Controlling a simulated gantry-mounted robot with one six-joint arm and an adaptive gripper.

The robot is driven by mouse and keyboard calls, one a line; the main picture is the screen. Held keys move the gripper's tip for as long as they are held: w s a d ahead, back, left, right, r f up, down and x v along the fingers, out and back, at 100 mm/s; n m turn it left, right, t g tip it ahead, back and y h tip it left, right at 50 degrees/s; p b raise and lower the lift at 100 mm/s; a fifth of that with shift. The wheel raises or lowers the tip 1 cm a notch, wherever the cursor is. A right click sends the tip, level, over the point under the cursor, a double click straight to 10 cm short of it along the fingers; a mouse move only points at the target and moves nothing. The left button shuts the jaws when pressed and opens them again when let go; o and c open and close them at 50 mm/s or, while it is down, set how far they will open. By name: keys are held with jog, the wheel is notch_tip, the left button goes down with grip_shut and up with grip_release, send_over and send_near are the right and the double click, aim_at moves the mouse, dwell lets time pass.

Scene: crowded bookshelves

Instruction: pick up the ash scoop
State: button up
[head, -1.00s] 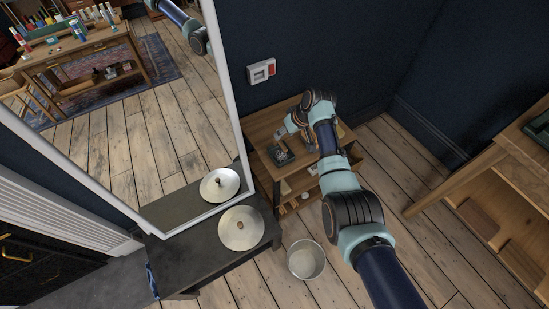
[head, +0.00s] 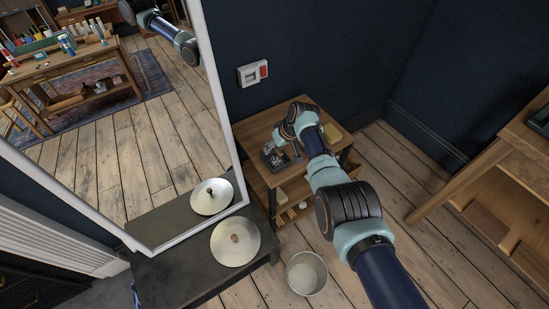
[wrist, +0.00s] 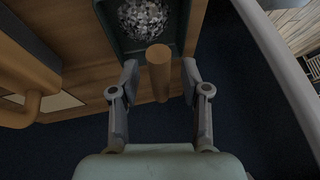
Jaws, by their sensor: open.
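The ash scoop is a dark green pan (wrist: 184,22) with a round wooden handle (wrist: 158,75), and a heap of grey, glittering bits lies in the pan. In the head view the scoop (head: 270,160) lies on the small wooden side table (head: 247,132), partly hidden by my arm. My gripper (wrist: 160,68) is open in the wrist view. The handle's end lies between its two fingers, with a gap visible on each side. I cannot tell the height between fingers and handle. In the head view my arm mostly hides the gripper.
A brown object with a loop handle (wrist: 32,100) is left of the gripper. A large mirror (head: 233,150) stands left of the side table. A dark bench (head: 180,277) holds a round pale lid (head: 236,252). A pale bucket (head: 306,273) stands on the floor.

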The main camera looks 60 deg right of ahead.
grip_shut()
jog(key=shift+r, duration=0.1)
notch_tip(320, 180, up, 20)
jog(key=p, duration=0.9)
